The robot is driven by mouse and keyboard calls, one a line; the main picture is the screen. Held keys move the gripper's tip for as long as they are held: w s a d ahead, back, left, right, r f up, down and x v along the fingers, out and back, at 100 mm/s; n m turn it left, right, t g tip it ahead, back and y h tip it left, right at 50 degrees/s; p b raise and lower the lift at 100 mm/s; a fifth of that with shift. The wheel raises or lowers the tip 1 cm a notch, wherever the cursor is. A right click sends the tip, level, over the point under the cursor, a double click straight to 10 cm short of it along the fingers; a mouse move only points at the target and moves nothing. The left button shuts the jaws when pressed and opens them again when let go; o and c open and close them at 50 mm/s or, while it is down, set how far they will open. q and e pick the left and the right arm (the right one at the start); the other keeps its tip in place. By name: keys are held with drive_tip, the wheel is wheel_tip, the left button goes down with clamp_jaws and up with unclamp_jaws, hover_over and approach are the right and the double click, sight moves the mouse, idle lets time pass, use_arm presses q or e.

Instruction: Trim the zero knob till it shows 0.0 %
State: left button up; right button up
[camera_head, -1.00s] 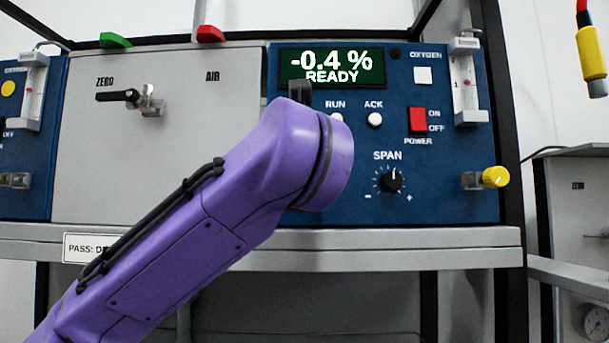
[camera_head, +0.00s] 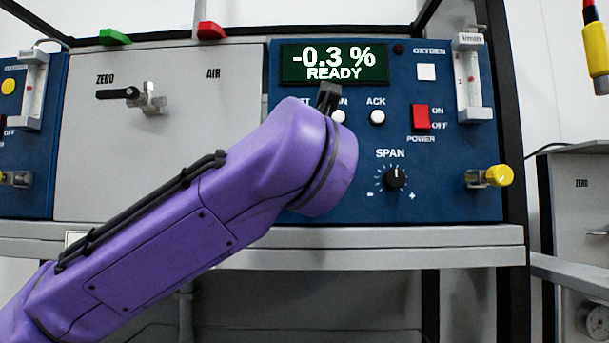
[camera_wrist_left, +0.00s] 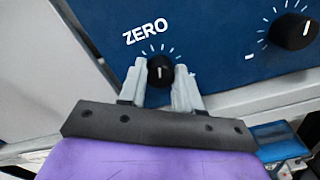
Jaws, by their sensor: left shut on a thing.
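The display (camera_head: 334,64) on the blue analyser panel reads -0.3 % and READY. The zero knob (camera_wrist_left: 160,67), small and black with a white pointer line and the label ZERO above it, shows in the left wrist view. My left gripper (camera_wrist_left: 159,80) is shut on the knob, one pale finger on each side. In the head view my purple left arm hides the knob and most of the gripper. My right gripper is in neither view.
The span knob (camera_head: 394,178), the red power switch (camera_head: 421,118) and the ACK button (camera_head: 377,117) sit right of my arm. A grey panel with a black-handled ZERO/AIR valve (camera_head: 118,94) is at the left. A yellow knob (camera_head: 498,175) sticks out at lower right.

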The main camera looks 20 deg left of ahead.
use_arm(q)
drive_tip(key=shift+m+p, duration=1.05)
drive_tip(key=shift+m, duration=2.15)
drive_tip(key=o, duration=1)
drive_tip(key=shift+o, duration=0.2)
drive_tip(key=b+v, duration=0.3)
drive_tip(key=v, duration=0.7)
drive_tip(key=shift+s, duration=0.3)
